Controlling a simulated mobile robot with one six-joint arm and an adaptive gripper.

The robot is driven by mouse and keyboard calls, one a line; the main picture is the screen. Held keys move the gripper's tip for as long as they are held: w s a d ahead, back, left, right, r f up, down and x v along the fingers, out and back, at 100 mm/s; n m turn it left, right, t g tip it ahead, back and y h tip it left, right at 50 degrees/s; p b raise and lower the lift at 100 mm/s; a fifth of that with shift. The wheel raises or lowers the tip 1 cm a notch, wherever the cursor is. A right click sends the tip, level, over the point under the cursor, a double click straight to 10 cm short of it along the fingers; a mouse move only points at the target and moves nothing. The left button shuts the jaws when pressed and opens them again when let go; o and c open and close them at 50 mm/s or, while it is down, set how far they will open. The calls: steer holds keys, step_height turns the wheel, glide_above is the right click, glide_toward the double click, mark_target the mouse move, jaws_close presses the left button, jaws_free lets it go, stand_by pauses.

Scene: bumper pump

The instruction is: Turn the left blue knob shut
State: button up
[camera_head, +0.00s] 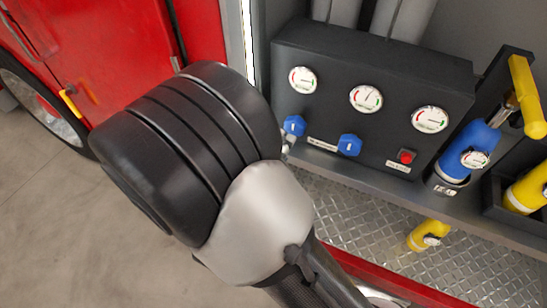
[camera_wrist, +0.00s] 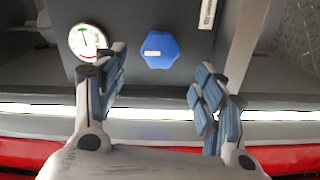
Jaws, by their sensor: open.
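The left blue knob (camera_head: 294,125) is on the dark panel below the leftmost gauge, partly beside my arm in the head view. It also shows in the wrist view (camera_wrist: 160,49) as a blue lobed knob with a white mark. My gripper (camera_wrist: 160,75) is open and empty, with its fingers on either side of the line to this knob. The fingertips appear short of it, with no contact visible. The right blue knob (camera_head: 349,145) sits further right on the panel.
The panel (camera_head: 370,60) carries gauges and a red button (camera_head: 406,156). A blue nozzle (camera_head: 467,150) and yellow-handled fittings stand at right. A diamond-plate step (camera_head: 390,220) lies below. In the wrist view, a gauge (camera_wrist: 87,41) is close to the left finger and a bright strip crosses below.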

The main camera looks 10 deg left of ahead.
steer(key=v, duration=0.2)
steer(key=shift+s+a, duration=0.1)
steer(key=shift+s, duration=0.3)
steer(key=s+d+r+m+g+h, duration=0.2)
steer(key=s+d+m+g, duration=0.15)
steer(key=d, duration=0.35)
steer(key=s+d+r+m+g+h, duration=0.1)
steer(key=s+d+m+g, duration=0.1)
steer(key=d+g, duration=0.45)
steer(key=s+d+r+m+g+h, duration=0.2)
steer(key=d+m+g, duration=0.1)
steer(key=d, duration=0.6)
steer(key=s+m+g+y, duration=0.3)
steer(key=s+y, duration=0.2)
steer(key=s, duration=0.2)
steer(key=a+r+t+y, duration=0.3)
steer(key=a+r+y, duration=0.1)
steer(key=y, duration=0.2)
steer(key=shift+s+r+t, duration=0.2)
steer(key=shift+s+t, duration=0.1)
steer(key=shift+t, duration=0.1)
